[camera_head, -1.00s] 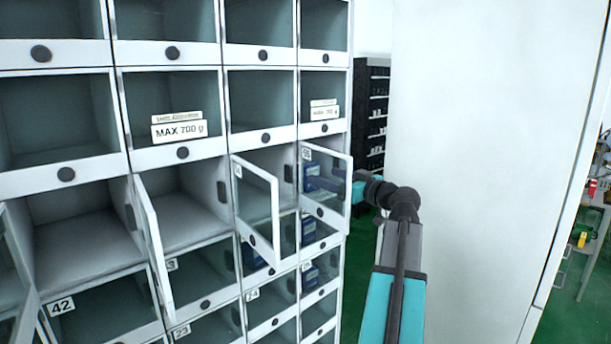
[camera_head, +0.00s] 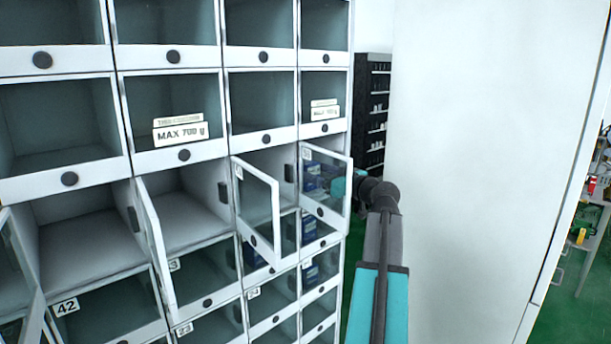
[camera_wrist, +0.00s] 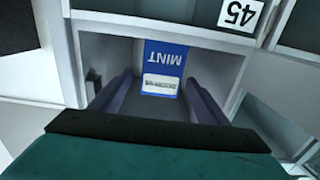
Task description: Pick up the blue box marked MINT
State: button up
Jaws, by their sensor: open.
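The blue box marked MINT (camera_wrist: 165,68) stands inside a compartment of the vending cabinet, its lettering upside down in the wrist view. In the head view a blue box (camera_head: 312,181) shows behind the open glass door (camera_head: 325,192) of the right-hand compartment. My gripper (camera_wrist: 160,98) is open. Its two fingers reach into the compartment, one on each side of the box, with a gap visible on both sides. In the head view the fingers are mostly hidden by the door and wrist.
A label 45 (camera_wrist: 240,13) marks the cabinet beside the compartment. Another glass door (camera_head: 257,205) stands open to the left. More blue boxes (camera_head: 309,272) sit in lower compartments. A white panel (camera_head: 470,150) stands close to the right of my arm.

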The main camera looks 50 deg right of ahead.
jog(key=w, duration=0.1)
jog(key=w+p, duration=0.1)
jog(key=shift+w+r, duration=0.2)
jog(key=shift+w, duration=0.2)
jog(key=shift+w+d+f+p, duration=0.15)
jog(key=shift+w+p, duration=0.35)
jog(key=shift+w, duration=0.25)
jog(key=c, duration=1.2)
jog(key=shift+s+b, duration=0.15)
jog(key=shift+b, duration=0.3)
jog(key=shift+s+r, duration=0.1)
jog(key=shift+r, duration=0.2)
notch_tip(320, 180, up, 7)
jog(key=b, duration=0.2)
jog(key=shift+f+b, duration=0.2)
jog(key=shift+b, duration=0.2)
jog(key=s+b, duration=0.1)
jog(key=s, duration=0.5)
jog(key=s+a+b, duration=0.1)
jog(key=s+b, duration=0.1)
jog(key=s, duration=0.5)
jog(key=s+b, duration=0.2)
jog(key=s, duration=0.4)
jog(key=shift+s+a+f, duration=0.1)
jog(key=shift+s+a, duration=0.2)
